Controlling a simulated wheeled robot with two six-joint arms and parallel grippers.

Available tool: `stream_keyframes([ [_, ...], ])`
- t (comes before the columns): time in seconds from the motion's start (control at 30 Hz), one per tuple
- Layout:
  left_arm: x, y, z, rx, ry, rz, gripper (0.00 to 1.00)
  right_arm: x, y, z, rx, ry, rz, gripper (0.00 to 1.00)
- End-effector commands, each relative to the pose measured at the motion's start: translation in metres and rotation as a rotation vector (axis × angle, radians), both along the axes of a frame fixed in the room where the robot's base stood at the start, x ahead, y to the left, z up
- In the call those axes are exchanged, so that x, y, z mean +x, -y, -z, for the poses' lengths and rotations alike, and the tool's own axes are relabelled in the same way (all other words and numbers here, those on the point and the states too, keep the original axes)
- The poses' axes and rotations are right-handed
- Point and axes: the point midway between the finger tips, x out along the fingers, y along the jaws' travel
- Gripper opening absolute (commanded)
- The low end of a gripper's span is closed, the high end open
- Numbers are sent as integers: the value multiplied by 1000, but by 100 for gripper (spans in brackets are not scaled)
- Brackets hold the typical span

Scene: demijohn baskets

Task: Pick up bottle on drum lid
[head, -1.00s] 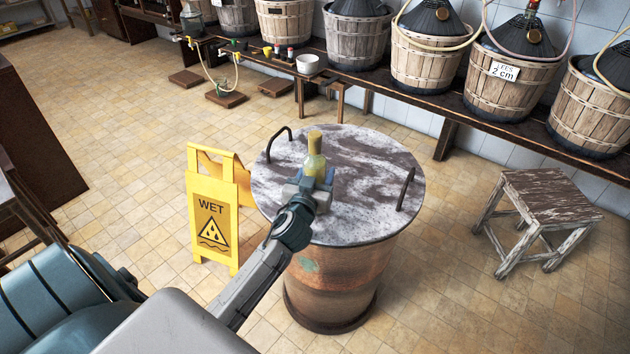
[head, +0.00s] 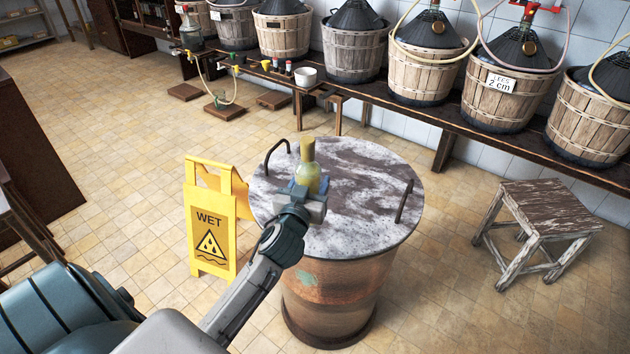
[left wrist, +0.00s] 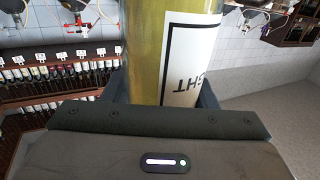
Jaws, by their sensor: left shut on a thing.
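My left gripper (head: 310,188) is shut on the bottle's body. In the left wrist view the bottle (left wrist: 148,50) fills the middle between the fingers, with a white, black-framed label (left wrist: 190,55) on it. The gripper hides the bottle's base in the head view, so I cannot tell exactly how far it is above the lid. My right gripper is not in view.
The drum (head: 340,290) has two upright handles on its lid, at left (head: 276,155) and right (head: 404,202). A yellow wet-floor sign (head: 210,230) stands beside it at left. A worn stool (head: 540,215) stands at right. Basketed demijohns line the back bench (head: 420,115).

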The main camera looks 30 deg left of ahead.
Motion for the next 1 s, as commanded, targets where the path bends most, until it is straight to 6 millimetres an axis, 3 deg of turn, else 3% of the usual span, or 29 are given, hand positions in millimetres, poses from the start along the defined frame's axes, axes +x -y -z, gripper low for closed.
stream_keyframes([
  [0.3,-76,19,-6,-1,3,1,6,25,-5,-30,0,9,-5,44],
  [0.5,-108,27,-10,0,2,1,6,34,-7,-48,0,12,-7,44],
  [0.7,-122,31,-13,-1,3,1,6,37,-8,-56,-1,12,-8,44],
  [1.0,-124,31,-14,0,4,0,6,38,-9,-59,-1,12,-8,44],
])
